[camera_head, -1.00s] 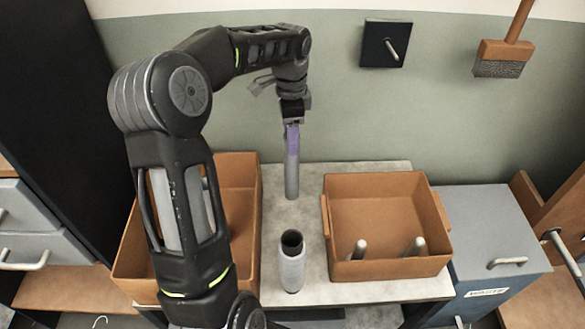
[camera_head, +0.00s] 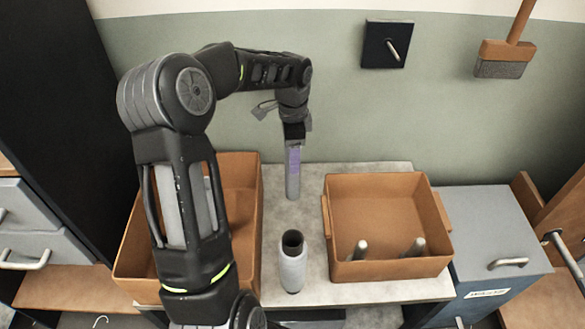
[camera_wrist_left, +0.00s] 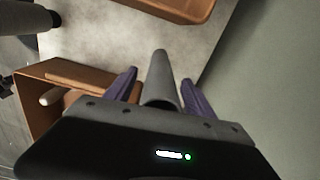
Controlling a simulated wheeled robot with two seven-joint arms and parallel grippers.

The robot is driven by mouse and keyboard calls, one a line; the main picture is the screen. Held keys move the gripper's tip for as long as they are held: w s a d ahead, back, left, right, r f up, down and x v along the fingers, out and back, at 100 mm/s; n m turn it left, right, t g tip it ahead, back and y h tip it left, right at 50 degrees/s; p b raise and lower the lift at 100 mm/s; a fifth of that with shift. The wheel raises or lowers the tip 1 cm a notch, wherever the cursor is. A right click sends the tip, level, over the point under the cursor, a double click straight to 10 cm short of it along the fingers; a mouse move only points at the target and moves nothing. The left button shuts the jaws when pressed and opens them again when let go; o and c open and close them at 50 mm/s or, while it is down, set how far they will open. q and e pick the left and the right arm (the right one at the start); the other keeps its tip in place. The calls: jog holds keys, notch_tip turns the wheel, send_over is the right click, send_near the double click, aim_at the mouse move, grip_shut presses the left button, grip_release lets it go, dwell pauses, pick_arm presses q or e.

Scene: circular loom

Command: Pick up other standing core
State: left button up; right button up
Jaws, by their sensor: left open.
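Two grey tube-shaped cores stand upright on the pale table. The front core (camera_head: 292,268) stands between the two bins with its dark hollow top showing. The back core (camera_head: 292,187) stands behind it, under my left gripper (camera_head: 294,158). In the left wrist view the back core (camera_wrist_left: 162,72) lies between the two purple fingers of my left gripper (camera_wrist_left: 160,80), with a gap visible on each side. The gripper is open around it and points down. My right gripper is not in view.
A brown bin (camera_head: 240,163) stands left, partly hidden by my left arm. Another brown bin (camera_head: 385,268) with two pale pegs inside stands right. A grey cabinet (camera_head: 495,235) stands further right. The table strip (camera_head: 312,215) between the cores is clear. The green wall is close behind.

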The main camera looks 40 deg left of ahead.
pick_arm(q)
jog(key=shift+c, duration=0.5)
grip_shut()
dwell(0.4)
